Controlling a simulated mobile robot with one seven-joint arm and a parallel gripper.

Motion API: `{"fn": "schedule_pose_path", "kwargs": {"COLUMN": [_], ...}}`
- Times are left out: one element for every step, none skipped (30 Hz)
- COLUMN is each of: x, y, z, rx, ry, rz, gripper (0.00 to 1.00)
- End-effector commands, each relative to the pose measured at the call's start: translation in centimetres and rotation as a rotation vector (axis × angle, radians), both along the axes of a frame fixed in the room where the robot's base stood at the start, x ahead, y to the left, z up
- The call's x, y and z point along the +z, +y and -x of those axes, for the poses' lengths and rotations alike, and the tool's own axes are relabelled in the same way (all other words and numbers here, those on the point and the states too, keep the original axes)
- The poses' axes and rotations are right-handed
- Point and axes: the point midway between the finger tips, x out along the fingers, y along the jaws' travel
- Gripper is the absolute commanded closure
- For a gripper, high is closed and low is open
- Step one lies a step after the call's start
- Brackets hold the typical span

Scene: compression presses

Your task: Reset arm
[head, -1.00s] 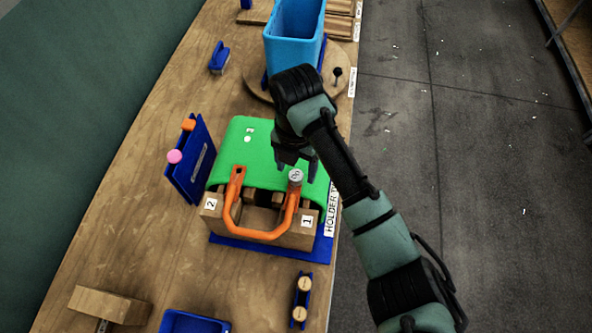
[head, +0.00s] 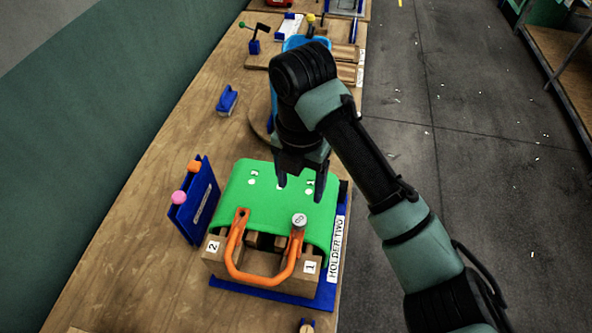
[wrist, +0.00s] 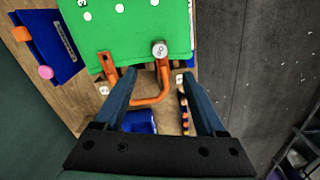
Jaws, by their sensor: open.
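My gripper (head: 301,184) is open and empty. In the head view it hangs above the green cover (head: 272,183) of the press, behind the orange handle. The orange U-shaped handle (head: 262,277) lies across the front of the press, over wooden blocks marked 2 and 1. A grey round knob (head: 299,220) sits at its right end. In the wrist view my two open fingers (wrist: 172,72) point toward the orange handle (wrist: 152,99), with the green cover (wrist: 125,28) at the top. The fingers appear apart from the press.
A blue stand (head: 196,204) with pink and orange knobs is left of the press. A blue brush-like object (head: 227,100) lies farther back. A blue container stands behind my arm, partly hidden. The wooden table (head: 135,230) has free room at left; its right edge borders the grey floor.

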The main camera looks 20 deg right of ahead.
Motion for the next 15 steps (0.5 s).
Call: {"fn": "schedule_pose_path", "kwargs": {"x": [0.0, 0.0, 0.0, 0.0, 0.0, 0.0, 0.0, 0.0, 0.2, 0.4, 0.8, 1.5, 2.2, 3.1, 4.6], "y": [0.0, 0.0, 0.0, 0.0, 0.0, 0.0, 0.0, 0.0, 0.6, 1.2, 1.9, 3.1, 4.2, 5.5, 7.3], "z": [0.0, 0.0, 0.0, 0.0, 0.0, 0.0, 0.0, 0.0, -0.6, -1.2, -2.0, -3.3, -4.4, -5.6, -7.3], "rx": [0.0, 0.0, 0.0, 0.0, 0.0, 0.0, 0.0, 0.0, -0.01, -0.025, -0.042, -0.075, -0.106, -0.144, -0.2], "ry": [0.0, 0.0, 0.0, 0.0, 0.0, 0.0, 0.0, -0.001, -0.029, -0.059, -0.095, -0.16, -0.217, -0.282, -0.377], "rz": [0.0, 0.0, 0.0, 0.0, 0.0, 0.0, 0.0, -0.001, -0.004, -0.009, -0.015, -0.031, -0.048, -0.072, -0.115], "gripper": [0.27, 0.27, 0.27, 0.27, 0.27, 0.27, 0.27, 0.27, 0.27, 0.27, 0.27, 0.27, 0.27, 0.27, 0.27]}}
